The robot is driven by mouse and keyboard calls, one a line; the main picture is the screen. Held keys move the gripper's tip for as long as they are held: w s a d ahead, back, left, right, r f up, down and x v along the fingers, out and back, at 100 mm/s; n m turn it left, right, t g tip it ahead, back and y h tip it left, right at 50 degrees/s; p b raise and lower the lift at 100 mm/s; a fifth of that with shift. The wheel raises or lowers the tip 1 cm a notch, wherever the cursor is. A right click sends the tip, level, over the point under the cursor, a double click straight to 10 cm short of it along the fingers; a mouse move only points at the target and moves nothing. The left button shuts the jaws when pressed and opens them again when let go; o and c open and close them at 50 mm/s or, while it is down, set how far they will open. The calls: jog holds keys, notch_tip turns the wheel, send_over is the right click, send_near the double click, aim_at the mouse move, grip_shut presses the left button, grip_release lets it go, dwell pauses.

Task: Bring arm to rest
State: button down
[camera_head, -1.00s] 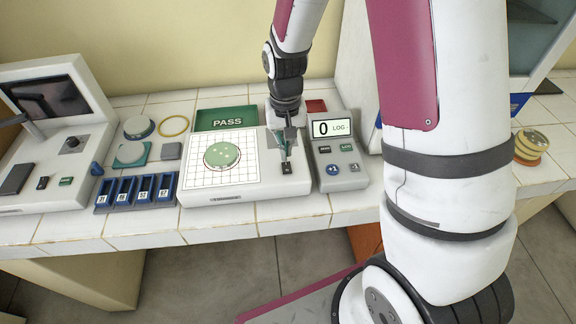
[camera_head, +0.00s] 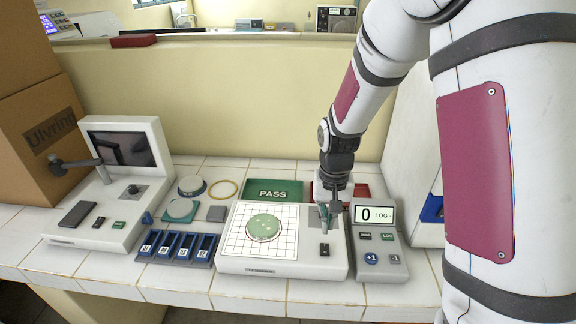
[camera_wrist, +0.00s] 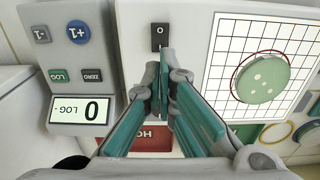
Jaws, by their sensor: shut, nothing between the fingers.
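My gripper (camera_head: 329,219) is shut and empty. In the head view it points down over the right part of the white gridded plate device, close to its black switch. In the wrist view my gripper (camera_wrist: 166,88) has its teal fingers together, with the fingertips just below the black rocker switch (camera_wrist: 160,37). I cannot tell whether the fingertips touch the device surface. My arm reaches in from the right side of the head view and is bent downward. A green dish (camera_head: 264,228) with pale spots sits on the grid of the white device (camera_head: 290,268).
A counter unit (camera_head: 376,243) reading 0 LOG stands right of the device. A green PASS tray (camera_head: 273,185) and a red tray (camera_head: 362,190) lie behind. A blue rack (camera_head: 178,248) and a screen device (camera_head: 125,152) stand left. A cardboard box (camera_head: 42,135) is far left.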

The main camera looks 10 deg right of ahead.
notch_tip(320, 180, up, 10)
jog(key=s+t, duration=0.2)
jog(key=s, duration=0.1)
jog(key=s+r+n+t, duration=0.3)
jog(key=s+r, duration=1.2)
jog(key=s, duration=0.2)
jog(key=shift+s+a+r+t, duration=0.15)
jog(key=shift+s+t, duration=0.1)
jog(key=shift+t, duration=0.05)
